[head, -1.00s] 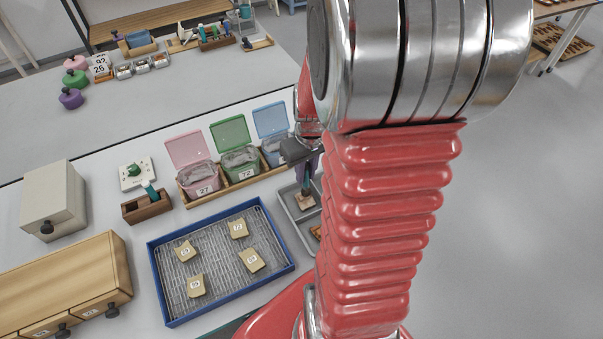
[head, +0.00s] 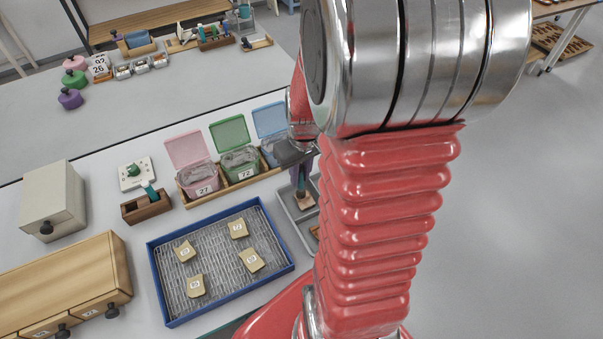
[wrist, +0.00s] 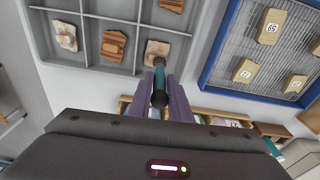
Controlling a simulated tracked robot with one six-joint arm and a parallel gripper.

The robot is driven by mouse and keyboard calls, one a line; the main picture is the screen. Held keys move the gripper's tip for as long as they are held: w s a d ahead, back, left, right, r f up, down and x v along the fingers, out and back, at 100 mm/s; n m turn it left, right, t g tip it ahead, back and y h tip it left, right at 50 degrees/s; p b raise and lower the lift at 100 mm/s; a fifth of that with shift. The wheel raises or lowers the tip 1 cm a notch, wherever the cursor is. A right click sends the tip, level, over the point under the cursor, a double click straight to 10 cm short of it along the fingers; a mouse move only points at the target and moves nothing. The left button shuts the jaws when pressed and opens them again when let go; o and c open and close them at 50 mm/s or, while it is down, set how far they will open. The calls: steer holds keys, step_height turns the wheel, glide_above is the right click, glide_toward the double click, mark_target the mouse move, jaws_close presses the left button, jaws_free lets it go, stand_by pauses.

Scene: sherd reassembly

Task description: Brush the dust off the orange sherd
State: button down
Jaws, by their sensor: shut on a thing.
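My gripper (wrist: 160,106), with purple fingers, is shut on a brush with a teal handle (wrist: 159,76) and a dark rounded end. In the head view the brush (head: 301,178) points down over the grey compartment tray (head: 285,197). In the wrist view its far end overlaps a pale, pinkish-tan sherd (wrist: 153,47) in one compartment; whether it touches is unclear. An orange-brown striped sherd (wrist: 114,44) lies in the compartment to its left. Another orange-brown sherd (wrist: 173,4) is cut by the top edge. Which one is the task's orange sherd is unclear.
A whitish sherd (wrist: 65,36) lies in the same tray. A blue-rimmed mesh tray (head: 155,280) with several tan labelled sherds stands beside it. Lidded bins, pink (head: 200,176), green (head: 238,160) and blue (head: 270,122), stand behind. A brown holder (head: 146,208) is farther left.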

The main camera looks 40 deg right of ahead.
steer(key=shift+s, duration=0.1)
steer(key=shift+s+d+r, duration=0.1)
steer(key=shift+d, duration=0.75)
steer(key=shift+w+a, duration=0.2)
steer(key=shift+a, duration=0.7)
steer(key=shift+d, duration=0.15)
steer(key=shift+s+d, duration=0.25)
steer(key=shift+d, duration=0.5)
